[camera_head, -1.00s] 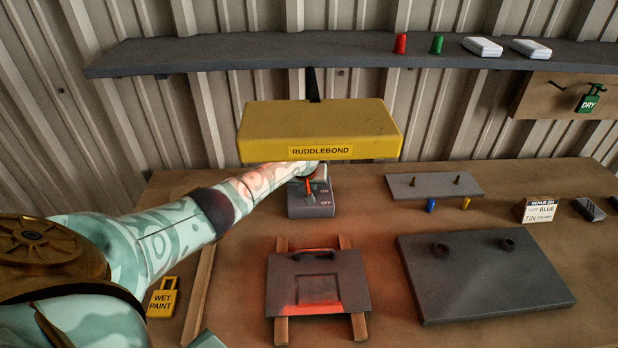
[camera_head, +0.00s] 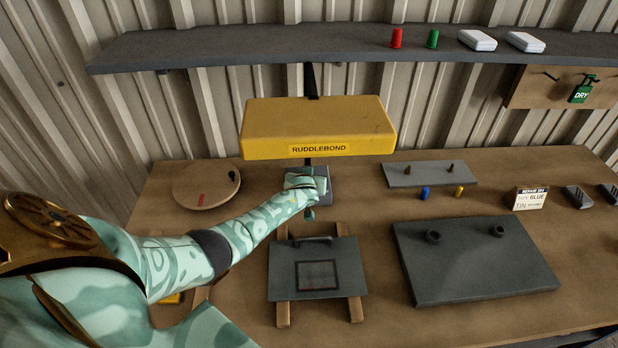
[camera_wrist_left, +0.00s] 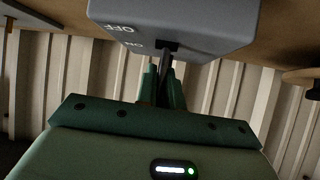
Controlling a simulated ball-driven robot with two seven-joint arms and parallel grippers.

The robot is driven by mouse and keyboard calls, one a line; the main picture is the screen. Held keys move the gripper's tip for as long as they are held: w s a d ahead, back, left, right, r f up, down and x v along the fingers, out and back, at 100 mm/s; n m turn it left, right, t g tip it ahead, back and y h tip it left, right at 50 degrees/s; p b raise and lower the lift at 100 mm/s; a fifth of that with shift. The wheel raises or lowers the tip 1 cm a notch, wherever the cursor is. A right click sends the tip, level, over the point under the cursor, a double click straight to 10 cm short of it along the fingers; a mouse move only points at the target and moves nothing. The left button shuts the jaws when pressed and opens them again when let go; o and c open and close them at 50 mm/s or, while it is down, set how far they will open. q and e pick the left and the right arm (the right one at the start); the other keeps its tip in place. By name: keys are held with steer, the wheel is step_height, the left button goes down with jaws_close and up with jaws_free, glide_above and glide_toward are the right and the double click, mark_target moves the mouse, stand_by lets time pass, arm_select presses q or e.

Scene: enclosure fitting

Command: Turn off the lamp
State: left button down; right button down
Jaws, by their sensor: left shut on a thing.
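The yellow lamp (camera_head: 318,126), labelled RUDDLEBOND, hangs over the bench, and no red glow shows beneath it. The grey switch box (camera_head: 323,199) sits on the bench under the lamp, mostly hidden by my left gripper (camera_head: 309,192). In the left wrist view the box (camera_wrist_left: 205,22) shows its OFF and ON markings, with a dark lever (camera_wrist_left: 165,60) coming out of a slot. My left gripper (camera_wrist_left: 162,88) is shut on this lever. The lever's exact setting is hard to tell. My right gripper is not in view.
A grey panel with a square outline (camera_head: 285,270) lies on two wooden strips in front of the switch. A larger grey plate (camera_head: 470,265) lies right of it. A round wooden disc (camera_head: 200,190) is at back left. A shelf (camera_head: 250,48) runs above.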

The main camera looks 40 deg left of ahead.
arm_select(q)
steer(key=shift+w+r, duration=0.1)
steer(key=shift+r, duration=0.15)
steer(key=c, duration=1.5)
jaws_free()
steer(key=shift+f, duration=0.1)
steer(key=p+v, duration=0.5)
steer(key=v, duration=1.1)
steer(key=shift+s+d+p, duration=0.1)
steer(key=shift+s+p, duration=0.2)
